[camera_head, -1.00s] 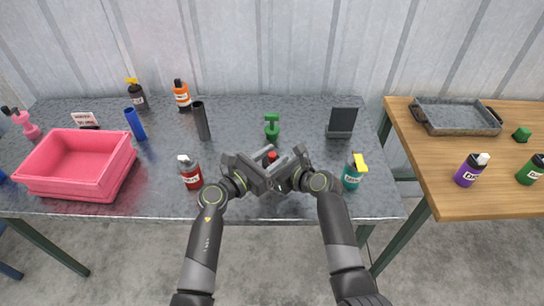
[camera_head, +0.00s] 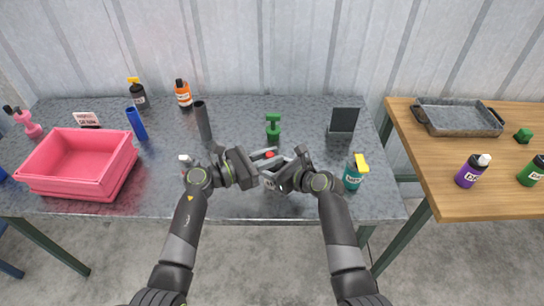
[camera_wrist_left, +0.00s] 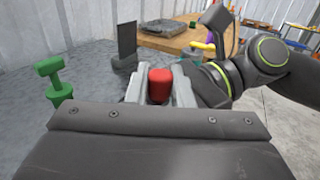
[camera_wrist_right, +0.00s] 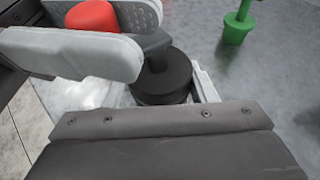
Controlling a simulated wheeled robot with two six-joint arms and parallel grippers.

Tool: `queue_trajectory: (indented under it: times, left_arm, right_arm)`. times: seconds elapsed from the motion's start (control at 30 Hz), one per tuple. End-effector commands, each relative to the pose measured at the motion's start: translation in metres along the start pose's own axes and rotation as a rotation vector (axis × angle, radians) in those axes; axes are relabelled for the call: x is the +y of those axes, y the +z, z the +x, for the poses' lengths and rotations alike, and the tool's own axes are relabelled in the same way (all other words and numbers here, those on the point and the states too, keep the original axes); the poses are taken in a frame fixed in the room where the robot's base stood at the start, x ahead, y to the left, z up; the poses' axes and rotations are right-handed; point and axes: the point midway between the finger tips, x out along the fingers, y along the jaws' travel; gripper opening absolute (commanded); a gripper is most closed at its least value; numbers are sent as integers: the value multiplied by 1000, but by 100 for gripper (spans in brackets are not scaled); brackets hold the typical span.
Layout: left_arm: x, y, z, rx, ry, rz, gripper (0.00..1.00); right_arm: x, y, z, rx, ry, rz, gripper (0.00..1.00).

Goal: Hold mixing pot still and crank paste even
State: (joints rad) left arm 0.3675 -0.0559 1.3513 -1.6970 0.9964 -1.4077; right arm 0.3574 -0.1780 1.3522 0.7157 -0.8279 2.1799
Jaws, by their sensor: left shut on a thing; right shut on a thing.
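The mixing pot (camera_head: 269,182) stands on the grey table at front centre, mostly hidden by my grippers. Its crank has a red knob (camera_head: 270,154), and a black hub and crank arm (camera_wrist_right: 162,80) show in the right wrist view. My left gripper (camera_head: 266,157) is shut on the red knob, which sits between its two pale fingers in the left wrist view (camera_wrist_left: 160,86). My right gripper (camera_head: 279,173) is shut on the pot, with the hub between its fingers in the right wrist view. The paste inside is not visible.
A green handled tool (camera_head: 273,130) stands behind the pot and a teal bottle (camera_head: 352,176) to the right. A dark tube (camera_head: 203,122) and a mostly hidden bottle (camera_head: 185,159) are to the left. A pink bin (camera_head: 78,190) sits far left; a dark stand (camera_head: 343,122) is behind right.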

Motion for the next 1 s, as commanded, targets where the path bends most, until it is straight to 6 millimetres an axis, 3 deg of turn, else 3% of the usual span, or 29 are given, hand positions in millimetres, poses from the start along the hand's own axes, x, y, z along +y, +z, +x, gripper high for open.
queue_trajectory:
  times: [0.4,0.97,1.0]
  left_arm:
    - [7,-2,-4,5,-213,0,0]
    - [8,-1,-6,3,-249,0,0]
    - [8,-1,-6,3,-249,0,23]
  right_arm:
    - [1,1,0,-1,4,0,26]
    - [1,1,0,-2,3,2,26]
    - [1,1,0,-2,3,2,26]
